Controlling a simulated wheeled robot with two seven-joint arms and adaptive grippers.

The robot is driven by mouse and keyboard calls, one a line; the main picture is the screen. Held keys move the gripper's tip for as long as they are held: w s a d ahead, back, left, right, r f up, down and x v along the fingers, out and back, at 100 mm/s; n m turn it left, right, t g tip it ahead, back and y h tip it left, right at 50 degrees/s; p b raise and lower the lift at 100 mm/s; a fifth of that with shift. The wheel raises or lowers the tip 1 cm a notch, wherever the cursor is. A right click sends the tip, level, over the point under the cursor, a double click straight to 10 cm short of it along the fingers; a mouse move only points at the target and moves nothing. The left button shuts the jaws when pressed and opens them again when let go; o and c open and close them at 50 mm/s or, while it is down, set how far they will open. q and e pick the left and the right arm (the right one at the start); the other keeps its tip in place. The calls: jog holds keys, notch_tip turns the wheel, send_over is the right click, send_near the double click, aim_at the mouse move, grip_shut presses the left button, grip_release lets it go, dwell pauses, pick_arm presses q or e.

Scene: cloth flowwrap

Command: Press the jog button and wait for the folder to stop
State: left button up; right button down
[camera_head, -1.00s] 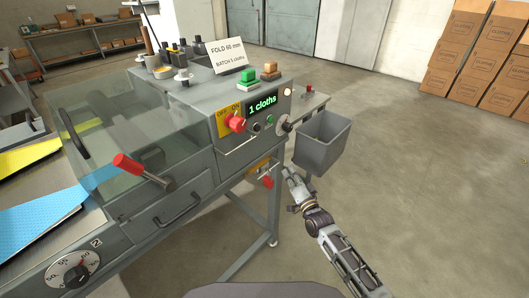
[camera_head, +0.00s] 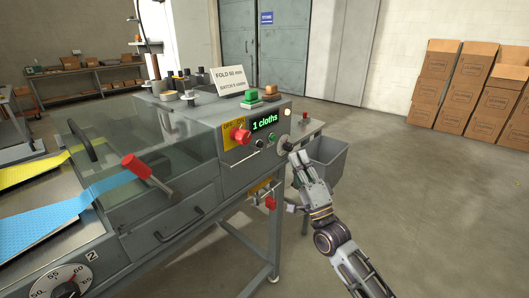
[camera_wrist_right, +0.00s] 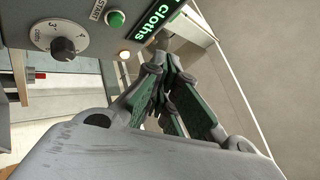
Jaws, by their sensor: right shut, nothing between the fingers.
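The grey folder machine (camera_head: 188,200) stands at the left in the head view. Its front panel has a green display reading "1 cloths" (camera_head: 265,121), a red knob on a yellow plate (camera_head: 240,135), a dark button (camera_head: 257,143) and a green button (camera_head: 271,137). No label reading "jog" is legible. My right gripper (camera_head: 299,157) is shut and empty, near the right end of the panel by the black dial (camera_head: 287,146). My left gripper is out of view.
A grey bin (camera_head: 328,160) stands behind my right gripper, partly hidden. Blue cloth (camera_head: 50,218) and yellow cloth (camera_head: 30,171) lie at left. Floor at right is clear.

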aim_at(260, 144)
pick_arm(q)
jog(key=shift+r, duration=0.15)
pick_arm(e)
jog(key=shift+s+r, duration=0.25)
jog(key=shift+r, duration=0.1)
jog(key=shift+w+a, duration=0.1)
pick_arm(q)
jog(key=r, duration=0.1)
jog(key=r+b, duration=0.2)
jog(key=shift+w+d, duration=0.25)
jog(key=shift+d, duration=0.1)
pick_arm(e)
jog(key=w+a, duration=0.5)
jog(key=a, duration=0.2)
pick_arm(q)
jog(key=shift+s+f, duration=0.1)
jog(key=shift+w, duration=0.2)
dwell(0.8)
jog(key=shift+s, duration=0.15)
pick_arm(e)
jog(key=shift+w+a, duration=0.25)
jog(key=shift+a, duration=0.05)
dwell(0.6)
